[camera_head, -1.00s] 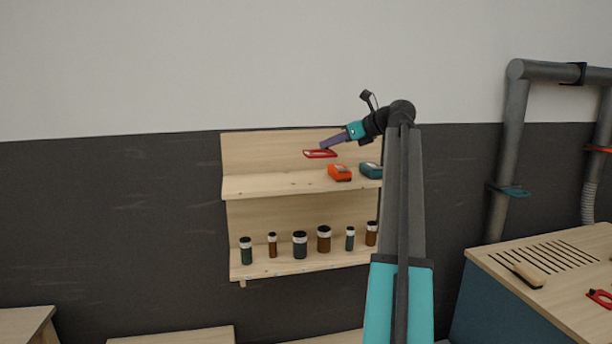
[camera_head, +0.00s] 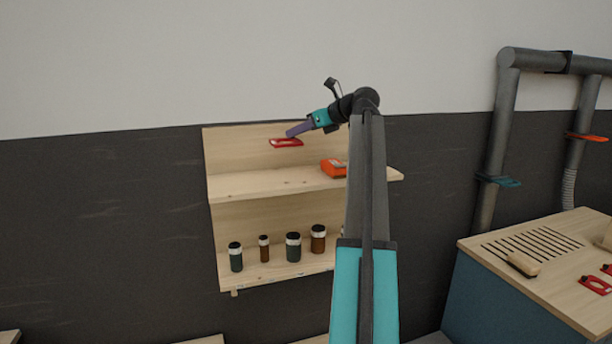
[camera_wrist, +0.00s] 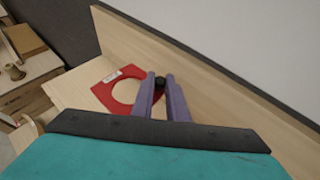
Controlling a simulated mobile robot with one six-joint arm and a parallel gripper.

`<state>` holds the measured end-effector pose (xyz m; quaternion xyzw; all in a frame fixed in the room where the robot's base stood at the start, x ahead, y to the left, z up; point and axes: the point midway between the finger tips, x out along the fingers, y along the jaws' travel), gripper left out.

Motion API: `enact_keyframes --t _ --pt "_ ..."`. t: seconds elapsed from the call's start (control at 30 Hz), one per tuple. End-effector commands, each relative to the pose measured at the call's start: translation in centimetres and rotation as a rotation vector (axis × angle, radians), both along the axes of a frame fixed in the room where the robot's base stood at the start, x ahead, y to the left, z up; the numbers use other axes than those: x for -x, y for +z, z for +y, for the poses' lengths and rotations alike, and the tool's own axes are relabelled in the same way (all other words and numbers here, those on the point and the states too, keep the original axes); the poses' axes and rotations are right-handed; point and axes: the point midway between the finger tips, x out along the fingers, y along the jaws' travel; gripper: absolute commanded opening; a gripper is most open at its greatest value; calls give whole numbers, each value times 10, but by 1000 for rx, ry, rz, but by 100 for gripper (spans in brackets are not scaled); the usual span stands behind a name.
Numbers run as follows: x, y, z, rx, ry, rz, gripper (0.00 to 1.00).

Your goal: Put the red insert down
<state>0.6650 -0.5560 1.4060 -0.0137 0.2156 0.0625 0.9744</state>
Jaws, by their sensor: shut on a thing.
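The red insert (camera_head: 286,143) is a flat red plate, held above the upper shelf board (camera_head: 250,186) near the wooden back panel. In the wrist view the red insert (camera_wrist: 104,92) shows a large round hole and a small white label. My gripper (camera_head: 292,133) has purple fingers, shut on the edge of the insert. In the wrist view my gripper (camera_wrist: 160,84) grips it at its right side. A gap shows between the insert and the shelf board in the head view.
An orange-red device (camera_head: 333,169) sits on the upper shelf, right of the insert. Several dark and brown jars (camera_head: 293,246) stand on the lower shelf. The upper shelf's left part is clear. A slotted workbench (camera_head: 540,262) stands at the right.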

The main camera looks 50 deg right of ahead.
Motion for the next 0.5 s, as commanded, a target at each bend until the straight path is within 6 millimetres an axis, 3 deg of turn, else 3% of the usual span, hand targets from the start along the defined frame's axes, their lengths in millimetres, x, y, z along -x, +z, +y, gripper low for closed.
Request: enact_keyframes --t 0.23,0.5 --pt "1 -10 0 -1 0 0 0" --pt "1 -48 1 -2 -2 0 0"
